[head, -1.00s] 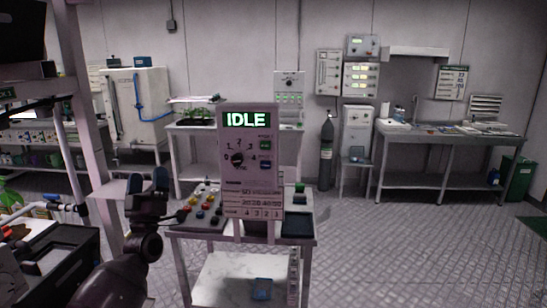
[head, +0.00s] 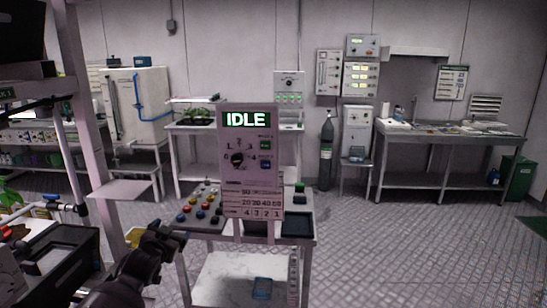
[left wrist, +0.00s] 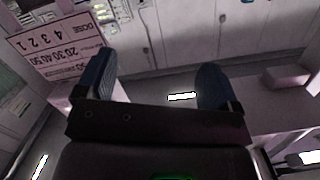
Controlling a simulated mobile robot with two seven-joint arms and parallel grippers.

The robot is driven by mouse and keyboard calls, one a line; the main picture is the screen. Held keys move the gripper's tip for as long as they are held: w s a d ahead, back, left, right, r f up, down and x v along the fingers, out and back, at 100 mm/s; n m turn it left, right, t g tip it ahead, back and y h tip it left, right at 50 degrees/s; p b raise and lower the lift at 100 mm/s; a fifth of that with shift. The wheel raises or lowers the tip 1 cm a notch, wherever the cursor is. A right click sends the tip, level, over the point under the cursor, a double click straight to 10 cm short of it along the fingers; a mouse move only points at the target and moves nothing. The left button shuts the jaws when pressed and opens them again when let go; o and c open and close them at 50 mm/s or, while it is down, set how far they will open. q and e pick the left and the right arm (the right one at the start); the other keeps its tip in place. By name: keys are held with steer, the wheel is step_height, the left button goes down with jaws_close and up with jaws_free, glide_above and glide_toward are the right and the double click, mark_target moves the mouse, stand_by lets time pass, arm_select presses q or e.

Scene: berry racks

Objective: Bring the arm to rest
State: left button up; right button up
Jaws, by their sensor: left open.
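My left arm comes in from the lower left of the head view. Its gripper (head: 163,238) is at the left edge of the small cart, below the button box, and holds nothing. In the left wrist view the two dark blue fingers (left wrist: 157,80) stand wide apart with only wall and floor behind them. The control panel (head: 250,165) stands upright on the cart, its screen reading IDLE; part of it also shows tilted in the left wrist view (left wrist: 68,55). My right gripper is not in view.
The cart (head: 225,243) carries a box with coloured buttons (head: 203,206) and a dark tray (head: 297,225). A rack post (head: 95,130) rises at the left. The floor at right is clear.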

arm_select(q)
steer(key=s+f+n+g, duration=0.1)
steer(key=s+f, duration=0.6)
steer(key=s, duration=0.3)
steer(key=s+d+f+n+g, duration=0.1)
steer(key=s+f+g, duration=0.1)
steer(key=s+f, duration=0.65)
steer(key=s+f+g, duration=0.1)
steer(key=s+f, duration=0.4)
steer(key=s, duration=0.7)
steer(key=s+f+n+g, duration=0.1)
steer(key=s, duration=1.1)
steer(key=shift+s+d+f+n+y, duration=0.25)
steer(key=shift+s+f+n+y, duration=0.05)
steer(key=shift+s+n+y, duration=0.1)
